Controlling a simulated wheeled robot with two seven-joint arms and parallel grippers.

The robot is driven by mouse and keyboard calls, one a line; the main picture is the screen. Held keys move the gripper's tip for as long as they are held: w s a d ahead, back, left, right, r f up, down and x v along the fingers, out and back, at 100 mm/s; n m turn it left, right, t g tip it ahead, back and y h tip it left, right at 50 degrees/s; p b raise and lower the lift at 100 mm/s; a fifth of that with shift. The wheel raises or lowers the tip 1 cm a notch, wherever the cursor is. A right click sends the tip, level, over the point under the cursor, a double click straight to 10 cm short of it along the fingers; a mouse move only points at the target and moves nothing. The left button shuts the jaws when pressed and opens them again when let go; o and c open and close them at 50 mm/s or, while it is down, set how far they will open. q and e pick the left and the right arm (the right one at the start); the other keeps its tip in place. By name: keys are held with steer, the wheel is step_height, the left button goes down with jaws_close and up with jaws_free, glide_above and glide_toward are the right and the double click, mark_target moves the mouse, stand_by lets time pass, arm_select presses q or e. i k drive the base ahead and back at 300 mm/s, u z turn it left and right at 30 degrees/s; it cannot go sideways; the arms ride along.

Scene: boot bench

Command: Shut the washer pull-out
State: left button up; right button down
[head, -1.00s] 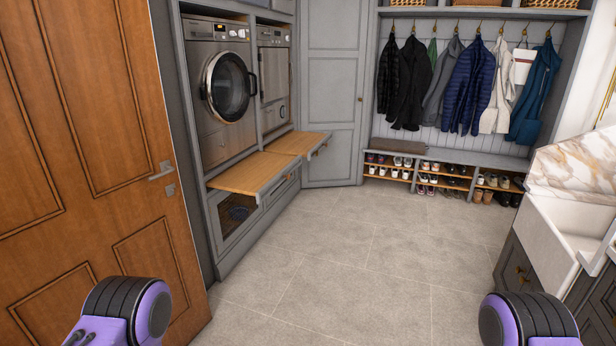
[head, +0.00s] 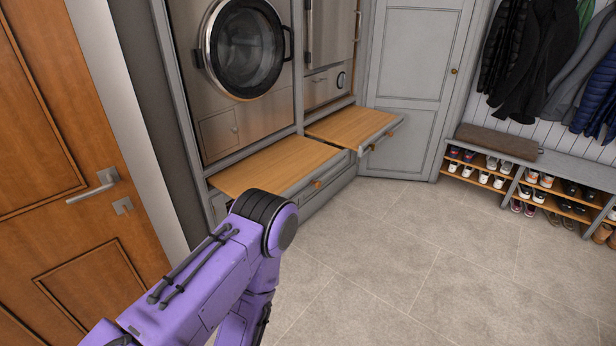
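The washer (head: 245,48) with its round glass door stands built into a grey cabinet at the upper left. Below it, the washer pull-out (head: 262,166), a wooden board with a grey front, sticks out from the cabinet. A small wooden knob (head: 316,183) shows on its front. My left arm rises from the lower left and covers the pull-out's near left part. Neither of my grippers is in view.
A second wooden pull-out (head: 345,124) sticks out beneath the neighbouring appliance (head: 328,50). A brown door (head: 45,170) with a metal handle stands at left. A shoe bench (head: 540,175) is at right. The tiled floor (head: 390,250) is clear.

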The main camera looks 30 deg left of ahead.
mark_target(290, 167)
steer(key=u, duration=0.7)
steer(key=i, duration=1.5)
steer(key=u, duration=0.75)
